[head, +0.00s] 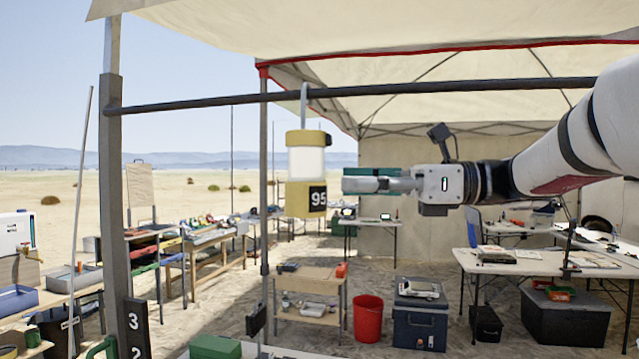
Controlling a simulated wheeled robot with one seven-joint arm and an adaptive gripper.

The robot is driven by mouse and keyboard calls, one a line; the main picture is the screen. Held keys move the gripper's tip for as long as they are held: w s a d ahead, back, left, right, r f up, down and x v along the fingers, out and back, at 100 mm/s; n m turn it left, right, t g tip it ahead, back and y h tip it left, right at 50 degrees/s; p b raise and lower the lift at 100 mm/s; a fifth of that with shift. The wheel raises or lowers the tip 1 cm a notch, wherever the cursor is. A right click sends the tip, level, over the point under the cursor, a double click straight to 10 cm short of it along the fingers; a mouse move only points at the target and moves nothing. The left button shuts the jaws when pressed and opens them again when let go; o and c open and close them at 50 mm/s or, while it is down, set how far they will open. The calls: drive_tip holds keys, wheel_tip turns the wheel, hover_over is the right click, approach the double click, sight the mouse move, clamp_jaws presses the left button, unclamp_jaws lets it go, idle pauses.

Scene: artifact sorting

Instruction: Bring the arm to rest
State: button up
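My arm (570,150) reaches in from the right edge of the head view and is stretched out roughly level toward the left. My gripper (348,182) is at its end, with teal and grey fingers pointing left. The fingers show from the side, so I cannot tell whether they are open or shut. Just left of the fingertips hangs a yellow and white lantern-like object (306,158) with a black "95" label. It hangs upright by a hook from a dark horizontal rod (210,101). A small gap shows between it and the fingertips.
A grey post (113,200) carries the rod at the left. Below are a small wooden table (309,274), a red bucket (368,318) and a dark cooler (420,322). A white table (540,264) stands at the right under my arm. A canopy covers the top.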

drive_tip(key=d, duration=0.5)
drive_tip(key=s+a+f+n+h, duration=0.2)
drive_tip(key=s+f+n+h, duration=0.3)
drive_tip(key=s+f, duration=0.3)
drive_tip(key=s+a+f+n+h, duration=0.2)
drive_tip(key=s+f+n+h, duration=0.25)
drive_tip(key=s+f, duration=0.4)
drive_tip(key=s+d+f+n+t+h+b, duration=0.1)
drive_tip(key=s+d+f+n+h, duration=0.3)
drive_tip(key=d+f+n+h, duration=0.4)
wheel_tip(320, 180, down, 3)
drive_tip(key=n+t, duration=0.1)
drive_tip(key=n, duration=0.1)
drive_tip(key=shift+n, duration=0.35)
drive_tip(key=shift+r, duration=0.15)
